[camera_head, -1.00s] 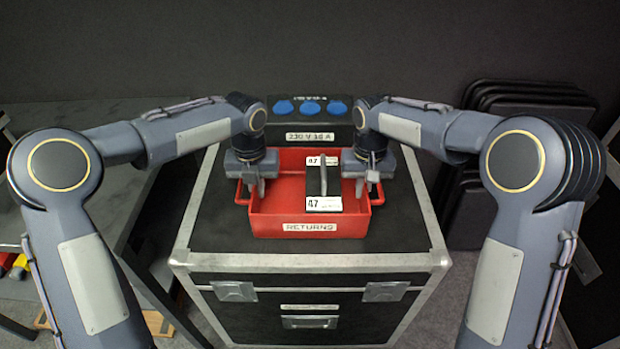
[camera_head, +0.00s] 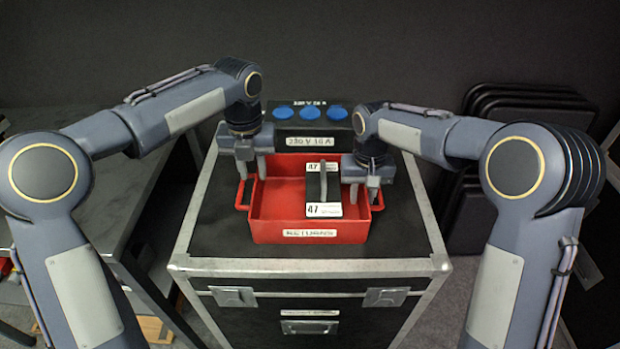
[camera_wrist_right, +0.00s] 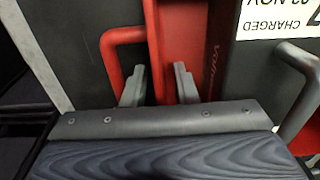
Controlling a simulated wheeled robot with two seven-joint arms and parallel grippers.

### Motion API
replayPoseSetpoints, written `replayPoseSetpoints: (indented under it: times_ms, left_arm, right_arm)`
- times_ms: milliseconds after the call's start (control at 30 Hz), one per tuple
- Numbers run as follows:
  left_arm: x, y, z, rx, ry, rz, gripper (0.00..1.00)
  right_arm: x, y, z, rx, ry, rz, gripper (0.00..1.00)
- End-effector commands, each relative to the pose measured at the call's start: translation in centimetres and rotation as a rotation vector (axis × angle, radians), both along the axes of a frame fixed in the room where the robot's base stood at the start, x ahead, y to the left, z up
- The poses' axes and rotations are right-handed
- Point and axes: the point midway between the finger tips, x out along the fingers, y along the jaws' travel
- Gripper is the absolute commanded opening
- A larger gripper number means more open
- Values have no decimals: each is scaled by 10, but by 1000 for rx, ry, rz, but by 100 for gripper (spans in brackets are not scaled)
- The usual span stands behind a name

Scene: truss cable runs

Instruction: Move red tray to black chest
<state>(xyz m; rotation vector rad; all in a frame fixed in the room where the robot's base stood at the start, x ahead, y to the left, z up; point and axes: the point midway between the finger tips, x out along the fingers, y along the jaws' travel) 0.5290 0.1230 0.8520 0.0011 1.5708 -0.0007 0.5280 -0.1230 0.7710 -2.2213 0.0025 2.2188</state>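The red tray (camera_head: 275,215) sits flat on the lid of the black chest (camera_head: 215,220), which has metal edges. A black block with a handle and "47" labels (camera_head: 323,210) stands in the tray. My left gripper (camera_head: 251,175) is open and empty, just above the tray's left handle (camera_head: 240,195). My right gripper (camera_head: 364,194) is low at the tray's right side. In the right wrist view its open fingers (camera_wrist_right: 160,88) straddle the tray's red side wall (camera_wrist_right: 158,50), one between wall and handle, with gaps visible.
A power box with blue sockets (camera_head: 310,132) stands behind the tray. A dark table (camera_head: 95,195) is at the left. Stacked black cases (camera_head: 520,110) are at the right. The chest lid is bare in front of the tray.

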Motion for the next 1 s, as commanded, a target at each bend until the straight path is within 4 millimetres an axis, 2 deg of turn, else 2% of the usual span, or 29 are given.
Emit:
replayPoseSetpoints:
  times_ms: [33,133,367,467,800,1000]
  left_arm:
    - [0,-1,10,-2,-4,0,26]
    - [0,0,25,0,-3,-1,26]
    - [0,0,39,0,0,-1,26]
    - [0,0,40,0,1,-1,26]
    - [0,0,39,0,1,-1,26]
    - [0,0,39,0,1,-1,26]
  right_arm:
    - [0,0,0,0,0,0,26]
    - [0,0,0,0,0,0,26]
    - [0,0,5,0,-2,0,26]
    - [1,0,18,1,-4,-1,26]
    - [1,0,89,2,-4,0,26]
    - [0,0,114,1,-1,0,26]
